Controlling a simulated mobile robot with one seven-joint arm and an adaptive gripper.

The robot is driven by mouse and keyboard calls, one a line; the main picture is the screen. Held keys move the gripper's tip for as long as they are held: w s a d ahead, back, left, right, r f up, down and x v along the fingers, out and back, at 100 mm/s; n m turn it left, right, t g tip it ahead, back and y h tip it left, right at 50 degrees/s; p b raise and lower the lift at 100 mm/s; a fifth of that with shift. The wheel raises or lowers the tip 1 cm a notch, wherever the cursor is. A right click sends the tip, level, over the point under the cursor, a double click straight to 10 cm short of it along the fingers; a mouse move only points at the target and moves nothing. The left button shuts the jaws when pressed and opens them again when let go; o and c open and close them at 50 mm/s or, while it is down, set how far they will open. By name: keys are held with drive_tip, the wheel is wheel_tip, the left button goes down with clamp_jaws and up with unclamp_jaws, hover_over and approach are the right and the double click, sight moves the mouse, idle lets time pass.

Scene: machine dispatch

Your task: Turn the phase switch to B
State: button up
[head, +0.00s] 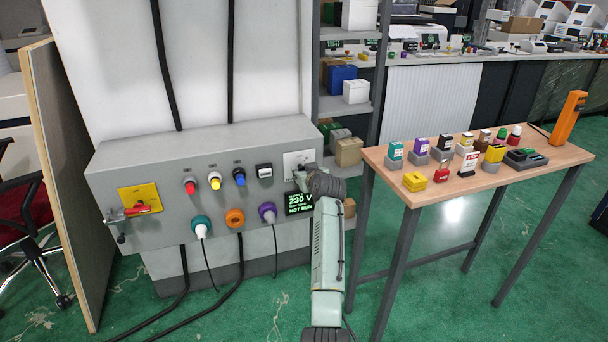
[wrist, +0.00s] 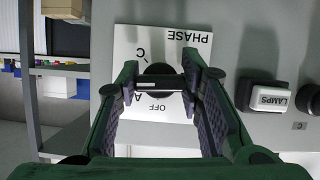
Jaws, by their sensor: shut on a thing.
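The phase switch has a white plate marked PHASE (wrist: 188,38) on the front of the grey control box; the plate also shows in the head view (head: 293,161). In the wrist view the plate's lettering is upside down, with OFF, A and C readable; B is not visible. The black knob (wrist: 158,72) sits between the two fingers of my gripper (wrist: 157,86), which is shut on its dark bar. A pale mark shows on the bar, but I cannot tell which letter it points to.
A LAMPS rocker (wrist: 268,97) is beside the plate. The box (head: 150,165) also carries lamps, coloured plugs, a red-handled switch (head: 137,210) and a display (head: 299,203) reading 230 V. A wooden table (head: 440,192) with locks and stamp-like blocks stands at right.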

drive_tip(key=shift+m, duration=0.3)
idle(0.4)
drive_tip(key=o, duration=1.2)
drive_tip(key=v, duration=1.2)
drive_tip(key=shift+w+d, duration=0.1)
drive_tip(key=shift+d, duration=0.05)
drive_tip(key=shift+r, duration=0.1)
